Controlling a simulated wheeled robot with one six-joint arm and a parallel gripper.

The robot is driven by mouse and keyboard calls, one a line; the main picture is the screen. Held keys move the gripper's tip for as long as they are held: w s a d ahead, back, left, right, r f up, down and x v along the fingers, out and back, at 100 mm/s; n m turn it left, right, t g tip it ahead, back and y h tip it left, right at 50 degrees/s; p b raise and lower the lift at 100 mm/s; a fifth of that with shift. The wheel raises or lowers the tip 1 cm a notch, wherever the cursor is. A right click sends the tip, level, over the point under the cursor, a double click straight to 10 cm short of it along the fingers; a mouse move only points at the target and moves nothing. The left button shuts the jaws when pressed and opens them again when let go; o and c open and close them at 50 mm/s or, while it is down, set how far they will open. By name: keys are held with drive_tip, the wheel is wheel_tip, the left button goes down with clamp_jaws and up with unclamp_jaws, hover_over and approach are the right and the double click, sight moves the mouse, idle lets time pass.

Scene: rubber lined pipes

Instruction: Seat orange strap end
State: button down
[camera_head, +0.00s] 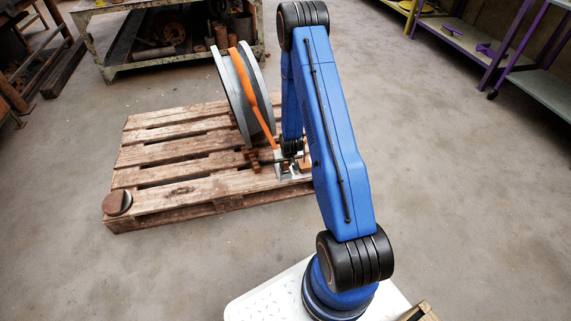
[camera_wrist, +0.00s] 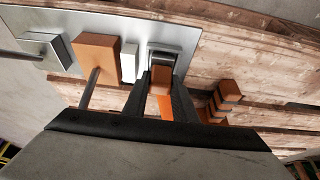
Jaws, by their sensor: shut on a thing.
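The orange strap (camera_head: 264,125) runs over a large grey wheel-like drum (camera_head: 236,95) and down to a small metal plate (camera_head: 282,175) on the pallet's right side. In the wrist view my gripper (camera_wrist: 162,84) is shut on the orange strap end (camera_wrist: 161,77). A dark finger stands on each side of it. The strap end is right at a grey metal holder (camera_wrist: 163,55) on the plate (camera_wrist: 185,38). I cannot tell how far it sits inside. In the head view my arm partly hides this spot.
Beside the holder stand a white block (camera_wrist: 129,62), an orange block (camera_wrist: 97,52) and a grey block (camera_wrist: 55,50). Stacked orange-brown pieces (camera_wrist: 225,98) lie to the right. The wooden pallet (camera_head: 185,150) carries a round disc (camera_head: 117,203) at its corner. Floor is clear around it.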

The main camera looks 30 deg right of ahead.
drive_tip(key=shift+f, duration=0.35)
idle(0.5)
drive_tip(key=c, duration=1.4)
unclamp_jaws()
drive_tip(key=shift+o, duration=0.2)
drive_tip(key=shift+r, duration=0.1)
drive_tip(key=v, duration=1.7)
drive_tip(key=shift+s+a+r, duration=0.1)
